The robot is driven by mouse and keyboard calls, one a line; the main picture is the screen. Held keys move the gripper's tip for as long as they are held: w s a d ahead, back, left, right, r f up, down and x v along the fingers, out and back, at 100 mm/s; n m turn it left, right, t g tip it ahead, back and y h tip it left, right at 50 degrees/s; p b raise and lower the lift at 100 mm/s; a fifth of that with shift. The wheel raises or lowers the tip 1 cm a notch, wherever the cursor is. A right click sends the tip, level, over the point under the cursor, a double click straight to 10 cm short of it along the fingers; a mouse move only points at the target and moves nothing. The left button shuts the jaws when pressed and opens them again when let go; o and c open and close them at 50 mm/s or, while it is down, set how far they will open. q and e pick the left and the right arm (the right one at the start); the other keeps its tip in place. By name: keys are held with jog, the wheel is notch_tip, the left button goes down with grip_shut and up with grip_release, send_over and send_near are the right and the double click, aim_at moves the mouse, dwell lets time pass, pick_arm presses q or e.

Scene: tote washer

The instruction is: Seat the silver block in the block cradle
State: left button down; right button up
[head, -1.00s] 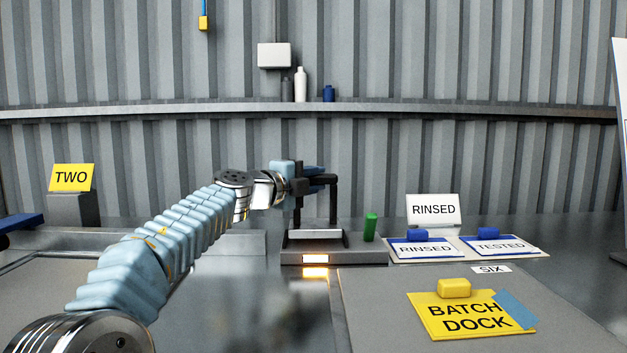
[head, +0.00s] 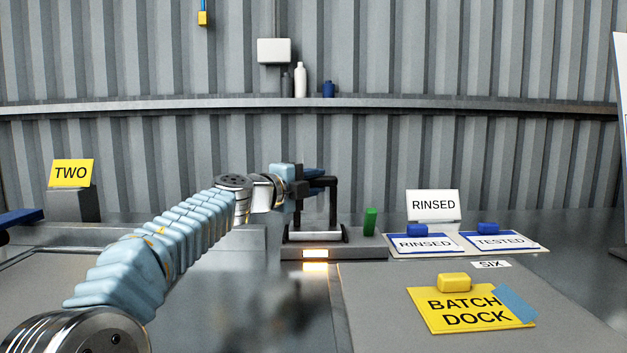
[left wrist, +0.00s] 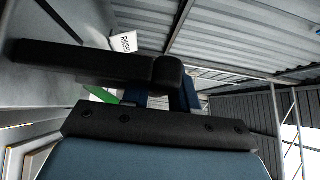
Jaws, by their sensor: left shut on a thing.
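My left gripper (head: 316,224) reaches in from the left, its two dark fingers pointing down over a low grey fixture (head: 364,248), which I take for the block cradle. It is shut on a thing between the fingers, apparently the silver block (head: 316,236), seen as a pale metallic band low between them. The block is at the fixture's top; I cannot tell whether it rests fully in it. In the left wrist view, the dark finger (left wrist: 95,65) and blue-grey gripper body cover much of the picture, and the block is hidden. My right gripper is out of view.
A green block (head: 370,220) stands at the fixture's right end. A lamp (head: 315,253) glows on its front. Blue blocks sit on the RINSED (head: 420,246) and TESTED (head: 500,243) cards. A yellow block (head: 454,282) lies on the BATCH DOCK card at front right.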

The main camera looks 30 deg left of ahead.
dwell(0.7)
pick_arm(q)
jog(key=shift+c, duration=1.2)
grip_release()
jog(key=shift+f, duration=0.15)
jog(key=p+v, duration=0.1)
jog(key=v, duration=0.8)
dwell(0.7)
